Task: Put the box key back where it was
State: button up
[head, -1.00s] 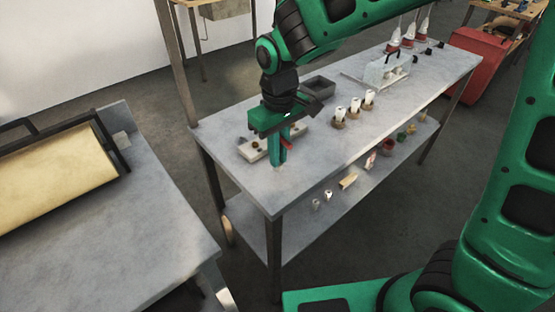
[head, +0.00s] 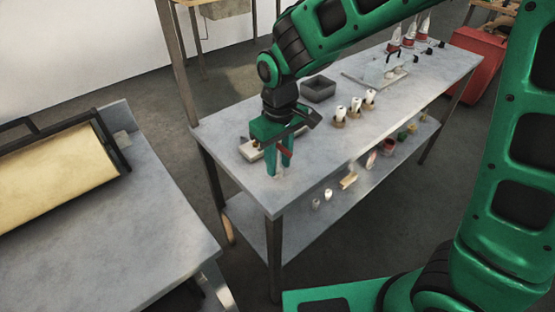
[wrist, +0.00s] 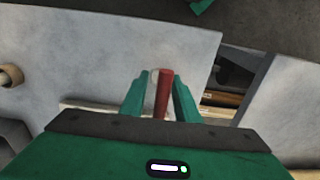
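My gripper (head: 280,174) is low over the near left end of the grey workbench (head: 330,140). Its two fingers stand apart. In the wrist view a red rod (wrist: 163,95), possibly the box key's handle, lies between the fingertips (wrist: 160,90), with a gap showing on its left side. In the head view a bit of red (head: 286,153) shows at the fingers. I cannot tell whether the rod touches the bench. A pale flat block (head: 248,152) lies just behind the gripper, partly hidden by it.
A dark open tray (head: 318,89) and several white-topped containers (head: 355,108) stand behind and right. Red-and-white bottles (head: 408,35) stand at the far end. A lower shelf (head: 300,225) holds small items. A yellow roller (head: 55,178) is on the left table. The bench's near corner is clear.

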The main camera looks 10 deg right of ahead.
notch_tip(320, 180, up, 12)
jog(key=shift+s+r, duration=0.1)
dwell(0.4)
jog(key=shift+d, duration=0.15)
jog(key=s+d+m, duration=0.2)
jog(key=d+m, duration=0.2)
jog(key=d, duration=1.1)
jog(key=s+d+f+m, duration=0.2)
jog(key=s+d+m, duration=0.2)
jog(key=s+d, duration=0.5)
jog(key=s+d+f+m, duration=0.2)
jog(key=s+d+m, duration=0.3)
jog(key=s+d, duration=0.4)
jog(key=shift+s+d, duration=0.3)
jog(key=shift+d, duration=0.55)
jog(key=shift+f, duration=0.1)
